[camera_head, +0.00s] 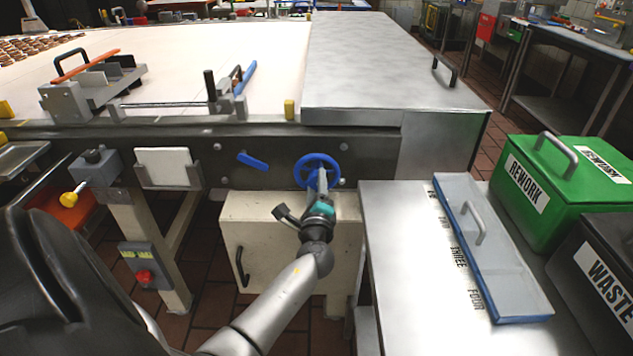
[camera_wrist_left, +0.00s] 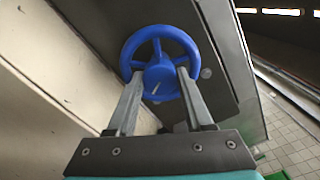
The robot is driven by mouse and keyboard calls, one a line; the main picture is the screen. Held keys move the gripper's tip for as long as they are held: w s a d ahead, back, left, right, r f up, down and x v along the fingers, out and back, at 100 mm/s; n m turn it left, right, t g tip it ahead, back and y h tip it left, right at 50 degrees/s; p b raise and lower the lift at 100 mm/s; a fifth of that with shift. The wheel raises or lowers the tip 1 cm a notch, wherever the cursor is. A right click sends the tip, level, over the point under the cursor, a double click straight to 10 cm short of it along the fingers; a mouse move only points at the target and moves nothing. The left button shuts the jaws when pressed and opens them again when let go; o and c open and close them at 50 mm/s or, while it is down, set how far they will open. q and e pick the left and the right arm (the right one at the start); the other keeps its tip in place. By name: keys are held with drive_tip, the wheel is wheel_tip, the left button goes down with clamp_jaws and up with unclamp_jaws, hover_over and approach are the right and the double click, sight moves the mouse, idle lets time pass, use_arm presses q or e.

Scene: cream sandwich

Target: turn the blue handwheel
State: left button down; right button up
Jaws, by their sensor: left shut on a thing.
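The blue handwheel (camera_head: 308,160) is mounted on the dark front panel of the machine, below the steel cover. In the left wrist view the handwheel (camera_wrist_left: 160,38) shows as a blue rim with spokes and a thick hub. My left gripper (camera_head: 321,178) reaches up to the wheel from below. In the left wrist view the two fingers of my left gripper (camera_wrist_left: 160,78) stand on either side of the hub and are shut on it. The fingertips hide the sides of the hub. My right gripper is not in view.
A blue lever (camera_head: 252,161) sits on the panel left of the wheel. A cream cabinet (camera_head: 262,240) is below. To the right, a steel table (camera_head: 400,270) carries a blue-edged tray (camera_head: 500,270), a green REWORK bin (camera_head: 545,200) and a black WASTE bin (camera_head: 585,255).

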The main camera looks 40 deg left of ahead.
use_arm(q)
drive_tip(key=m+p, duration=0.1)
drive_tip(key=m, duration=0.1)
drive_tip(key=shift+r+m, duration=0.2)
drive_tip(key=shift+m, duration=0.2)
drive_tip(key=shift+f+m+p, duration=0.1)
drive_tip(key=shift+m+p, duration=0.55)
drive_tip(key=shift+m, duration=0.75)
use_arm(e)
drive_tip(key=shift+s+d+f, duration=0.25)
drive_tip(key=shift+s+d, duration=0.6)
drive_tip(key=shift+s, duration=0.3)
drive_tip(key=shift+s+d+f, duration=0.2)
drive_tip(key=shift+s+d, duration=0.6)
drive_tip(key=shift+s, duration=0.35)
use_arm(q)
drive_tip(key=shift+c, duration=1.4)
unclamp_jaws()
drive_tip(key=shift+f, duration=0.1)
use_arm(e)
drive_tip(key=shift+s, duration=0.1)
